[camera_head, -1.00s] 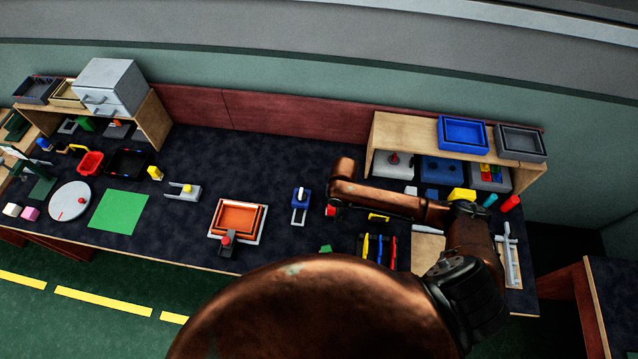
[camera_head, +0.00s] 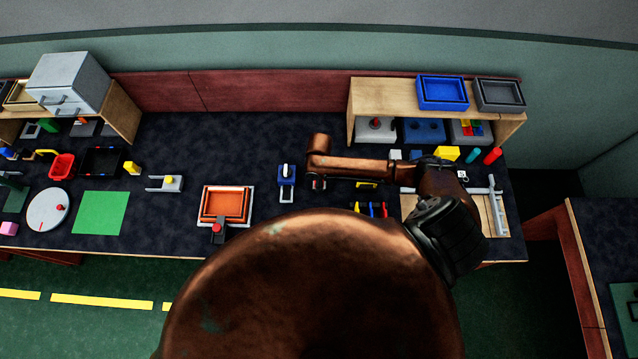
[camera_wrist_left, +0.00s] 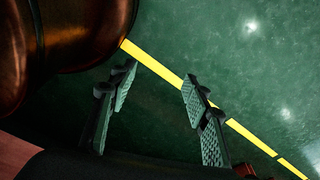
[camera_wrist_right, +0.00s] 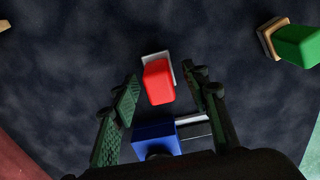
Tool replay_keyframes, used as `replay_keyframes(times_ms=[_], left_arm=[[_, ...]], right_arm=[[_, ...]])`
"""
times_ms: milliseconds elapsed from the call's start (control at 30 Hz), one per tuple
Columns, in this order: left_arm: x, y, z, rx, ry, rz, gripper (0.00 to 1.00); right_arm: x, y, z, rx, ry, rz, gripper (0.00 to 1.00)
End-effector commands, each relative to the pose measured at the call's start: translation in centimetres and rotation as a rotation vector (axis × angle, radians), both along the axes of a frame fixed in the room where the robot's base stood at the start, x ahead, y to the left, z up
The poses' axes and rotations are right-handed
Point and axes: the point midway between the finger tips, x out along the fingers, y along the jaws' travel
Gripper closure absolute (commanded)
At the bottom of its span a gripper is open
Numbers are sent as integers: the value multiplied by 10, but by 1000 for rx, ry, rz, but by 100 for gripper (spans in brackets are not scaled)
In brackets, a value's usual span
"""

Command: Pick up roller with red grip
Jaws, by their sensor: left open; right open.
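In the right wrist view a red block-shaped grip (camera_wrist_right: 159,82) stands on a pale grey piece (camera_wrist_right: 164,58). It lies ahead of and between the fingers of my right gripper (camera_wrist_right: 164,90), which is open and empty. The roller part below the grip is mostly hidden. In the head view a small red patch (camera_head: 318,184) shows under the end of my right arm, beside the blue block. My left gripper (camera_wrist_left: 157,80) is open and empty over the green floor; it is not in the head view.
A blue block (camera_wrist_right: 155,137) with a grey piece sits close to my right fingers; it also shows in the head view (camera_head: 287,170). A green block (camera_wrist_right: 300,45) stands farther right. An orange tray (camera_head: 203,207) lies left. A wooden shelf (camera_head: 358,98) stands behind.

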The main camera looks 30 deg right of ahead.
Motion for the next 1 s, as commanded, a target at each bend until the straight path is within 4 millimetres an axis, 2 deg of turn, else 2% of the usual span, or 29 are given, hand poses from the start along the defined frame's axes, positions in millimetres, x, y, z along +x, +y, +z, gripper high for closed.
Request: replay_keyframes(times_ms=[200, 567, 800, 1000], left_arm=[[1, 0, 0, 0, -2, 0, 56], [-13, 1, -1, 1, 17, 3, 56], [-13, 1, -1, 1, 17, 3, 56], [-10, 1, -1, 0, 13, 2, 56]], right_arm=[[1, 0, -1, -1, -1, 1, 58], [1, 0, 0, -1, -1, 1, 83], [1, 0, 0, -1, -1, 1, 99], [1, 0, 0, -1, -2, 1, 100]])
